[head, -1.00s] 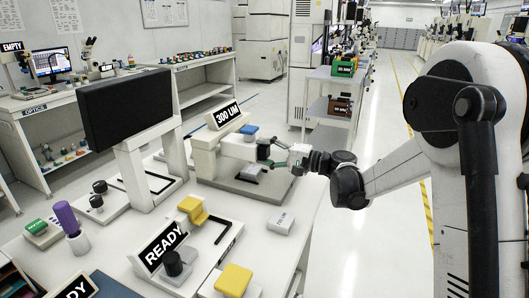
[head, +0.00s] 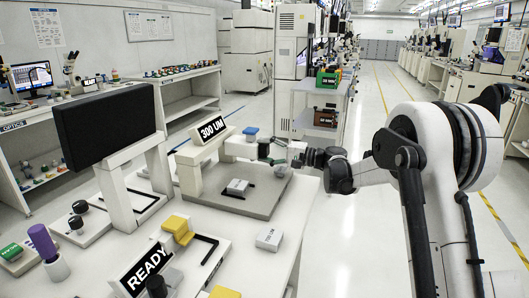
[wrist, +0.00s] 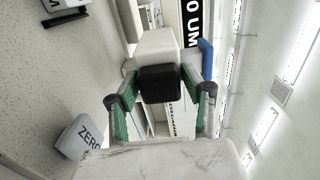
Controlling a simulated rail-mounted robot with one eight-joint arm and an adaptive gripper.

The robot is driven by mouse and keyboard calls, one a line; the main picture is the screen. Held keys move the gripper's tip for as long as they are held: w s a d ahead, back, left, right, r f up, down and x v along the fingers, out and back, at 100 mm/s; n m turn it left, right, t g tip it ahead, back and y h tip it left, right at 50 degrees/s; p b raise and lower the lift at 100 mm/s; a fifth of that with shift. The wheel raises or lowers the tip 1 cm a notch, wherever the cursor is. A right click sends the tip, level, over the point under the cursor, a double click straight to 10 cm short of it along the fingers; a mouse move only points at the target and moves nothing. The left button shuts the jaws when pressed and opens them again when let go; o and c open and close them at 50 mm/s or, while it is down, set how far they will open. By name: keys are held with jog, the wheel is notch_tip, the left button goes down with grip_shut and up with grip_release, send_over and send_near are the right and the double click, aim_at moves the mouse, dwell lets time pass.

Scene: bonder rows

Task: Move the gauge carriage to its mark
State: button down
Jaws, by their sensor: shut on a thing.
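The gauge stands on the bench with a 300 UM sign (head: 212,130) on its white body and a grey base plate (head: 262,203). A white carriage (head: 238,148) with a blue pad (head: 251,132) juts from its right side. The carriage also shows in the wrist view (wrist: 158,44), with a black block (wrist: 160,84) on its near face. My gripper (head: 276,153) is at the carriage's right end. In the wrist view its green-padded fingers (wrist: 160,92) are on both sides of the black block, shut on it. The exact finger contact is partly hidden.
A small white block (head: 237,187) lies on the base plate. A ZERO block (wrist: 80,135) is beside my gripper in the wrist view. A READY sign (head: 147,270), yellow block (head: 177,228) and dark screen (head: 105,125) are at the left. Open floor lies right of the bench.

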jog(key=c, duration=1.3)
grip_release()
jog(key=shift+w+d+r, duration=0.1)
jog(key=shift+w, duration=0.1)
jog(key=shift+c, duration=0.2)
jog(key=shift+o, duration=1)
jog(key=shift+w, duration=0.1)
jog(key=v, duration=1.2)
